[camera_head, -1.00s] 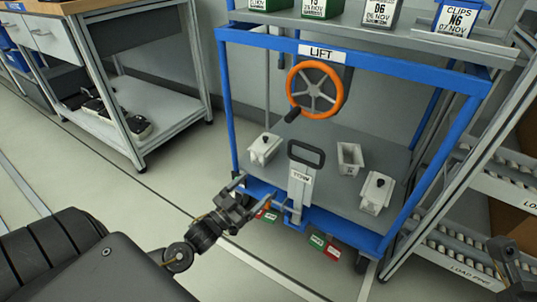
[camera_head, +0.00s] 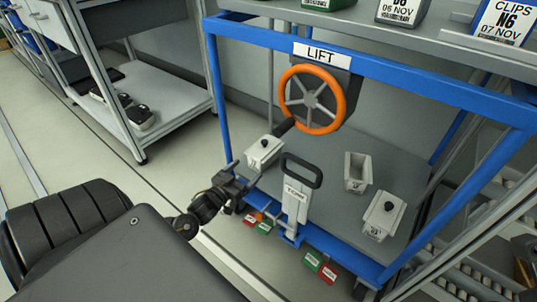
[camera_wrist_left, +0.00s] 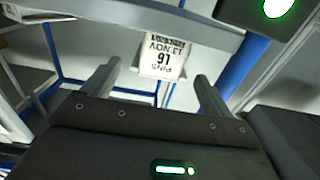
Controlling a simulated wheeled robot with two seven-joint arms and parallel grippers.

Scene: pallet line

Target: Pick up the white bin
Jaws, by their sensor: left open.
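A small open white bin (camera_head: 357,172) stands on the grey lower deck of the blue-framed lift cart. My right gripper is not in view.
An orange handwheel (camera_head: 312,98) under the LIFT sign and an upright tow handle (camera_head: 296,197) stand at the cart. Labelled bins, one marked CLIPS (camera_head: 503,20), sit on the top shelf. A workbench (camera_head: 165,95) stands at the left, with clear floor between.

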